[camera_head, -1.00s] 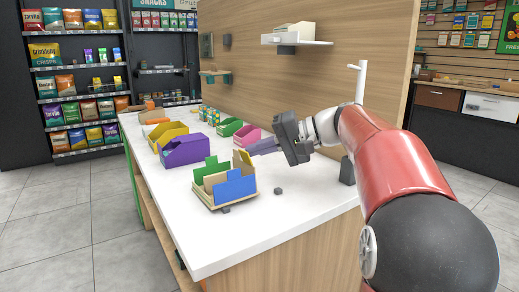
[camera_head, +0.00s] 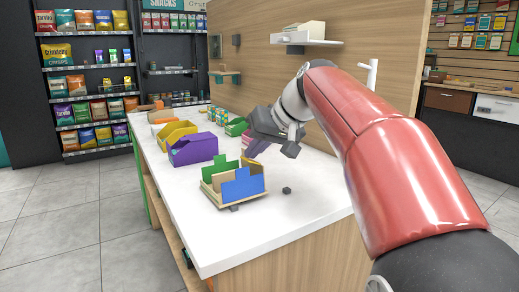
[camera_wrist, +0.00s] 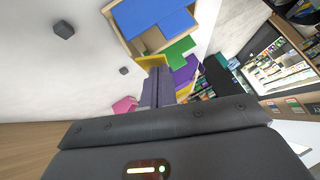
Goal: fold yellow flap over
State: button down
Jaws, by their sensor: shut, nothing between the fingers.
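A small tan box (camera_head: 222,203) stands on the white counter, with a blue flap (camera_head: 243,184) at the front and a green flap (camera_head: 213,166) at the back left. Its yellow flap (camera_head: 256,163) stands up on the right side, partly hidden in the head view. In the wrist view the yellow flap (camera_wrist: 150,62) shows at the box's near edge, beside the green flap (camera_wrist: 181,48) and blue flap (camera_wrist: 160,22). My gripper (camera_head: 248,154) is shut and empty, its tips right at the yellow flap. In the wrist view the fingertips (camera_wrist: 159,72) overlap it; contact is unclear.
A purple bin (camera_head: 193,150) and a yellow bin (camera_head: 175,133) stand behind the box. A pink item (camera_wrist: 124,105) lies near my fingers. Small dark blocks (camera_head: 287,190) sit on the counter. The counter's front right (camera_head: 290,220) is clear. A wooden panel (camera_head: 330,100) rises behind.

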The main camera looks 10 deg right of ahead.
jog(key=shift+s+a+f+n+t+h, duration=0.15)
jog(key=shift+a+n+t+h, duration=0.15)
jog(key=shift+h, duration=0.25)
jog(key=shift+s+a+f+n+t+h, duration=0.1)
jog(key=shift+a+n+h, duration=0.1)
jog(key=shift+n+h, duration=0.3)
jog(key=shift+f, duration=0.1)
jog(key=shift+a, duration=0.15)
